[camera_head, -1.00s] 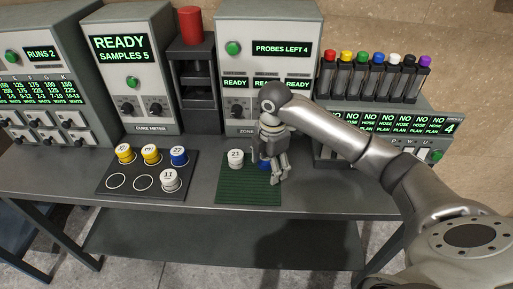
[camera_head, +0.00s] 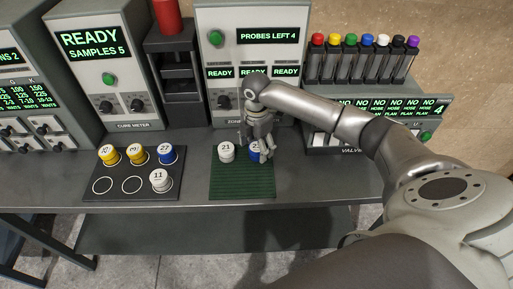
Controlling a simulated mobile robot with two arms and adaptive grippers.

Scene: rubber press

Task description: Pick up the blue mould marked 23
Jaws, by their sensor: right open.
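A blue mould (camera_head: 254,154) with a white top stands on the green mat (camera_head: 240,188). My right gripper (camera_head: 264,149) is open, pointing down right at this mould, and its fingers cover part of the mould and its number, so I cannot read it in full. I cannot tell whether the fingers touch it. A white mould marked 21 (camera_head: 226,153) stands just left of it on the mat. Another blue mould (camera_head: 166,154) stands in the back right place of the dark tray (camera_head: 133,196); its number looks like 22 or 27. My left gripper is not in view.
The tray also holds two yellow moulds (camera_head: 108,155) and a white mould marked 11 (camera_head: 160,182), with two empty circles. Machines with lit displays, such as the cure meter (camera_head: 122,88), line the back. A rack of colour-capped tubes (camera_head: 351,62) stands at right.

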